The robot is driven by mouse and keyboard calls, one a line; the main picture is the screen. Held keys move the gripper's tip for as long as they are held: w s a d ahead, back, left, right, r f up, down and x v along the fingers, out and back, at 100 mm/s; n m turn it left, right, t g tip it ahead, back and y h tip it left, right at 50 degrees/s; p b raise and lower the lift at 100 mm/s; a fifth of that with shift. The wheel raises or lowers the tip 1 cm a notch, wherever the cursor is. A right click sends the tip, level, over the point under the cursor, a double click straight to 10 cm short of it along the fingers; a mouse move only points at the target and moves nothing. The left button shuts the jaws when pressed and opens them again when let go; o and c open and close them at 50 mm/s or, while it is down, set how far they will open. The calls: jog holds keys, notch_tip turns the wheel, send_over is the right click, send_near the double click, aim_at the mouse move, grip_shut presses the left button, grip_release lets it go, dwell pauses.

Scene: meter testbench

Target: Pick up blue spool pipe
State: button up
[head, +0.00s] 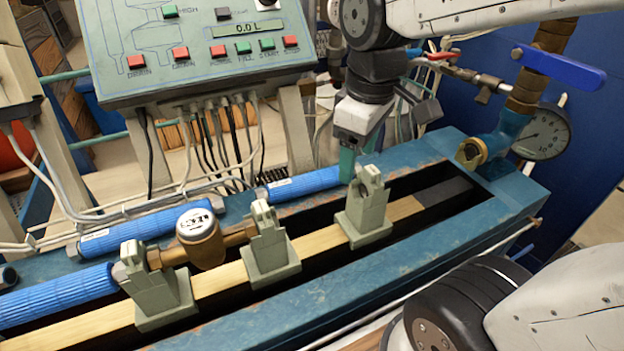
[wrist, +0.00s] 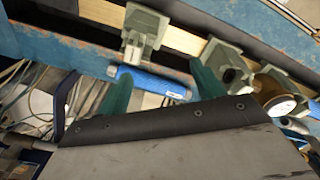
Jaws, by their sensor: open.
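A short ribbed blue spool pipe (head: 303,187) with a white label lies on the back ledge of the bench. In the wrist view the blue pipe (wrist: 158,84) shows between the green fingers, near their tips. My gripper (head: 349,165) points down at the pipe's right end in the head view. It is open and empty, and its fingers stand apart in the wrist view (wrist: 162,88). I cannot tell whether they touch the pipe. Two more blue pipes lie to the left, one on the ledge (head: 150,227) and one by the clamps (head: 60,296).
Grey-green clamp blocks (head: 365,215) stand along the rail in front of the pipe. A brass water meter (head: 200,240) sits between two of them. A control panel (head: 195,45) and hanging cables are behind. A pressure gauge (head: 541,132) and valve stand at the right.

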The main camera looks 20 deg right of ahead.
aim_at(310, 175)
jog(key=w+f+n, duration=0.2)
jog(key=w+n, duration=0.1)
jog(key=w, duration=0.1)
jog(key=w+a+f+n, duration=0.1)
jog(key=w+f+n, duration=0.1)
jog(key=w+n, duration=0.1)
jog(key=w+a+f+n, duration=0.1)
jog(key=w+f+n, duration=0.2)
jog(key=w, duration=0.3)
jog(key=shift+n+g, duration=0.4)
jog(key=shift+n, duration=0.2)
jog(key=shift+w+a+f+n, duration=0.1)
jog(key=shift+w+f+n, duration=0.2)
jog(key=shift+f, duration=0.3)
notch_tip(310, 175, down, 7)
jog(key=shift+w+r, duration=0.1)
grip_shut()
